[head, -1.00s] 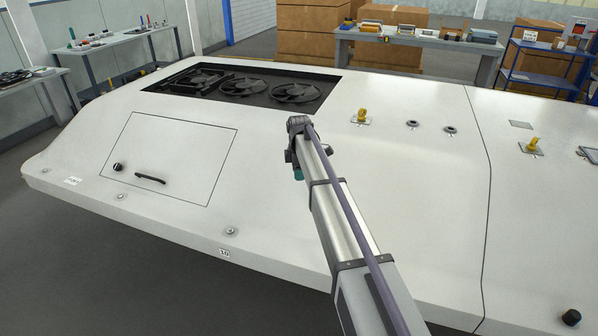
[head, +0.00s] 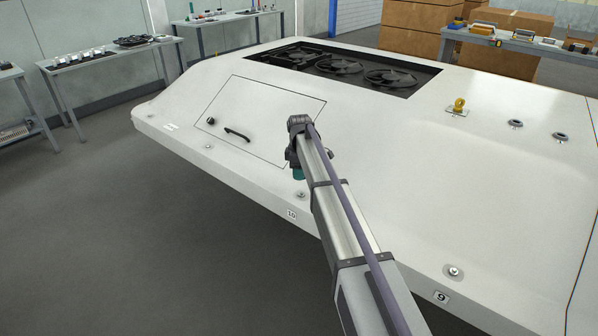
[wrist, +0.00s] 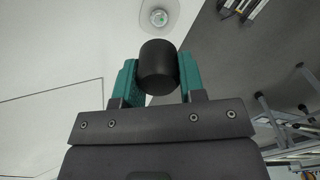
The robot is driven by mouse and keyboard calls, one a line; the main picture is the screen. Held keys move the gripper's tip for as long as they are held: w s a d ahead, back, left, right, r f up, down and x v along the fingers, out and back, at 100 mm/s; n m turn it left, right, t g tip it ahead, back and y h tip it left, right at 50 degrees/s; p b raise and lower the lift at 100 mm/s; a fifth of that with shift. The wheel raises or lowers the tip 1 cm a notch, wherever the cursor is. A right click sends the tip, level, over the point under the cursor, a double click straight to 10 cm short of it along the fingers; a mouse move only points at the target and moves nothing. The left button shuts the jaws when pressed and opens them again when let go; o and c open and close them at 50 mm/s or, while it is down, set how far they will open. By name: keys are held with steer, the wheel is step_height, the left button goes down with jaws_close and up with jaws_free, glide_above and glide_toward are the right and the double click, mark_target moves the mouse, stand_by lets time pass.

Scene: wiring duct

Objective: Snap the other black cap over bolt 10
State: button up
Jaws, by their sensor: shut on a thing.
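My gripper (wrist: 158,82) is shut on a black cap (wrist: 158,68), a dark cylinder between its two teal fingers. In the head view the teal finger part of my gripper (head: 298,173) shows above the near edge of the white housing; the cap is hidden there. Bolt 10 (head: 301,195) sits in a shallow recess beside the label "10" (head: 292,214), just below my gripper in the picture. In the wrist view a bare bolt (wrist: 159,17) with a green centre lies ahead of the cap, apart from it; its label is not visible.
Bare bolt 9 (head: 454,271) is on the same edge to the right. A hatch with a black handle (head: 237,134) lies left of my arm, and dark fans (head: 388,78) behind it. A yellow-topped fitting (head: 458,105) stands up at right. Dark floor lies beyond the edge.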

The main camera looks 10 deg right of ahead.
mark_target(299, 194)
steer(key=shift+f+b, duration=2.9)
steer(key=shift+f, duration=0.1)
steer(key=shift+f+b, duration=0.35)
steer(key=shift+b, duration=0.1)
steer(key=shift+f+b, duration=0.95)
steer(key=o, duration=1)
step_height(299, 194, up, 11)
steer(key=p, duration=1.1)
steer(key=shift+r, duration=0.1)
steer(key=shift+f, duration=0.2)
